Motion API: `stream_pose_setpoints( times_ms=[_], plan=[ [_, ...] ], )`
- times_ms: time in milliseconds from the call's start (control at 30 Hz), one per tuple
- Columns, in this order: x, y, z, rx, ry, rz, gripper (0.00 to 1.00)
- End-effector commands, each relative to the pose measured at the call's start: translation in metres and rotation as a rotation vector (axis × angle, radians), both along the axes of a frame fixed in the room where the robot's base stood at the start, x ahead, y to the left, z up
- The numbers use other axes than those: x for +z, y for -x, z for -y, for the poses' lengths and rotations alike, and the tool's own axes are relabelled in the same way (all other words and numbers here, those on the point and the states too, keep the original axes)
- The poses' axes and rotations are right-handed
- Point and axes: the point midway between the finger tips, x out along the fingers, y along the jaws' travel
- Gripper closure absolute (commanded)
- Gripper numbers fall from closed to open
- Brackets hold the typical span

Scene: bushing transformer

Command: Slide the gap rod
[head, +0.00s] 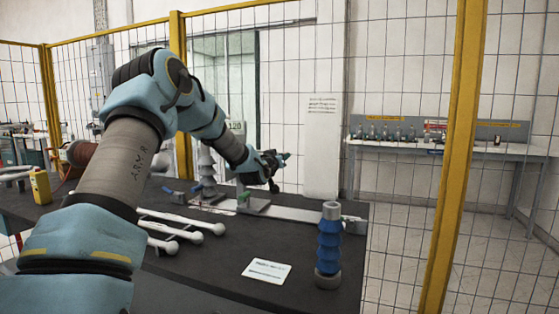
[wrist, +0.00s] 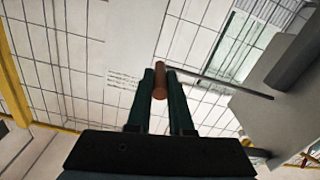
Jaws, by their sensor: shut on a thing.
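My gripper (head: 283,159) is over the far side of the dark bench in the head view, above a grey block on a flat metal rail (head: 300,214). In the wrist view its two dark green fingers (wrist: 160,85) are closed on a copper-brown cylindrical piece (wrist: 159,82), which looks like an end of the gap rod. A ribbed blue insulator (head: 328,247) stands upright at the rail's right end. A ribbed grey insulator (head: 207,168) stands at the left, partly behind my arm.
White rods with rounded ends (head: 172,220) lie on the bench (head: 215,262) near my arm. A white card (head: 266,271) lies in front of the rail. A yellow box (head: 40,188) stands at far left. A yellow-framed mesh fence (head: 455,150) is beyond the bench.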

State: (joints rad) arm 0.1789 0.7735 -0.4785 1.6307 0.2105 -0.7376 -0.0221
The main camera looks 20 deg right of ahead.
Motion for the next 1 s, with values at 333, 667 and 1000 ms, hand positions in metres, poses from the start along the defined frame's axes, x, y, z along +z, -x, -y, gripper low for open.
stream_pose_setpoints(
  times_ms=[333,667,1000],
  plan=[
    [0.0,0.0,0.0,-0.001,0.0,-0.001,0.5],
    [0.0,0.003,-0.002,-0.001,0.0,0.0,0.5],
    [-0.003,0.047,-0.039,0.0,-0.002,0.001,0.5]
  ],
)
